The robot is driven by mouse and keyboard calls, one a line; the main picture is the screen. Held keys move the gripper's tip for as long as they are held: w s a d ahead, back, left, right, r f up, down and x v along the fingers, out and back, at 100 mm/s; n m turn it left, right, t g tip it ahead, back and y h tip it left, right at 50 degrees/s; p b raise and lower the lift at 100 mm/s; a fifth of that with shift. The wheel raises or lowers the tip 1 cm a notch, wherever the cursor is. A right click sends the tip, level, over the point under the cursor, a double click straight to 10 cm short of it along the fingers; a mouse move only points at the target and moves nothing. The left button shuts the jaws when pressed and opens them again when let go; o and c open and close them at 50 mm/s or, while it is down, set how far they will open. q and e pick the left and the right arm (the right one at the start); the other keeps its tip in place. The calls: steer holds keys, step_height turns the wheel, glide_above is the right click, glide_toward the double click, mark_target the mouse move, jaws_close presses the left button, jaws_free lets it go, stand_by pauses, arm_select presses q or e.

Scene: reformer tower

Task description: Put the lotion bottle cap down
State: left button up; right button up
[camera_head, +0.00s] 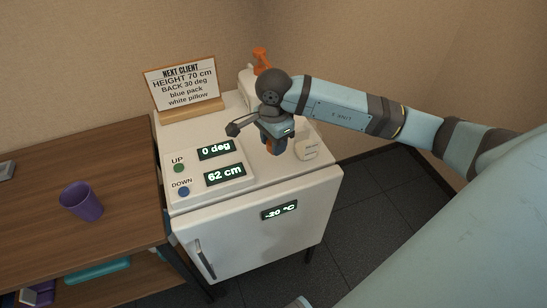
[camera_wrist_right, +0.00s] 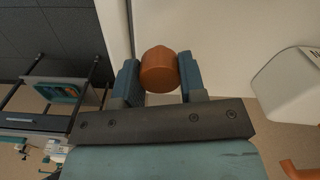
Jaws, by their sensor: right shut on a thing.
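My right gripper (camera_head: 272,143) is above the white top of the small fridge (camera_head: 200,120), fingers pointing down. It is shut on the orange lotion bottle cap, of which a small part (camera_head: 270,147) shows between the fingers. In the right wrist view the round orange cap (camera_wrist_right: 159,70) sits between the two blue-grey fingertips (camera_wrist_right: 159,82). I cannot tell whether the cap touches the surface. A white container (camera_head: 245,84) with an orange top (camera_head: 261,58) stands behind the gripper, partly hidden by my arm. My left gripper is not in view.
A control panel (camera_head: 212,173) reads 0 deg and 62 cm, left of the gripper. A sign (camera_head: 183,84) stands at the back. A small white item (camera_head: 307,148) lies close to the gripper's right. A purple cup (camera_head: 82,201) is on the wooden table (camera_head: 110,160).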

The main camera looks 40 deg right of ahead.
step_height(320, 180, down, 6)
steer(key=shift+r, duration=0.1)
steer(key=shift+f, duration=0.2)
steer(key=shift+f+b, duration=0.25)
steer(key=shift+b, duration=0.1)
steer(key=o, duration=0.9)
steer(key=shift+r, duration=0.1)
